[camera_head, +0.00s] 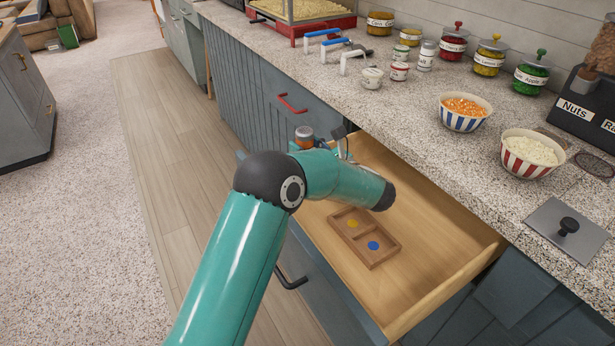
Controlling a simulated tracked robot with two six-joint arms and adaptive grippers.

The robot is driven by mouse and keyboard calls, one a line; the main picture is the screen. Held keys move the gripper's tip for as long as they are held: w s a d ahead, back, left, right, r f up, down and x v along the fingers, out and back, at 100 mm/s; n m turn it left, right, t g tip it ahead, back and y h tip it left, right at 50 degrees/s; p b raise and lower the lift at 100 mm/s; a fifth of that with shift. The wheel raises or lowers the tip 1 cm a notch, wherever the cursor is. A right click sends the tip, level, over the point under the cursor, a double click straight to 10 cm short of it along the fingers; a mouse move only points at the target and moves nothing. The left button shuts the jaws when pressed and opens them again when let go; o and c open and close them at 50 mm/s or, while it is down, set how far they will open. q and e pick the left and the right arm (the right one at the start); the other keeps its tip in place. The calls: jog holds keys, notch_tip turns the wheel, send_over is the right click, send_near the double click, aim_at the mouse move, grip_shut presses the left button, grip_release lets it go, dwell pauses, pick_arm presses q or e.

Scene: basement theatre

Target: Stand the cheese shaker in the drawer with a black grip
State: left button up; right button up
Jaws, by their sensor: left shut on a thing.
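My left arm reaches in from the bottom, and its gripper (320,145) is largely hidden behind my teal forearm. It is shut on a small shaker (304,133) with a grey top and an orange-brown body, taken to be the cheese shaker; its label cannot be read. The shaker looks upright, over the far left end of the open drawer. The drawer (433,215) has a black grip (291,281) on its front. A wooden two-compartment tray (388,259) lies inside, with a yellow dot and a blue dot. My right gripper is out of view.
A shut drawer with a red grip (292,103) is beyond. The counter (400,110) above holds several jars, a striped blue bowl (464,123), a striped red bowl (529,167) and a nuts box (583,98). The drawer floor right of the tray is bare.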

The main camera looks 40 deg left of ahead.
pick_arm(q)
notch_tip(320, 180, down, 9)
jog(key=shift+r+b, duration=0.1)
jog(key=shift+b, duration=0.25)
jog(key=shift+f+b, duration=0.55)
jog(key=shift+f, duration=0.15)
jog(key=o, duration=1.2)
jog(key=shift+r, duration=0.15)
jog(key=shift+r+p, duration=0.25)
jog(key=shift+p, duration=0.1)
jog(key=shift+r+p, duration=0.4)
jog(key=shift+r, duration=0.05)
jog(key=v, duration=1.2)
jog(key=shift+f, duration=0.15)
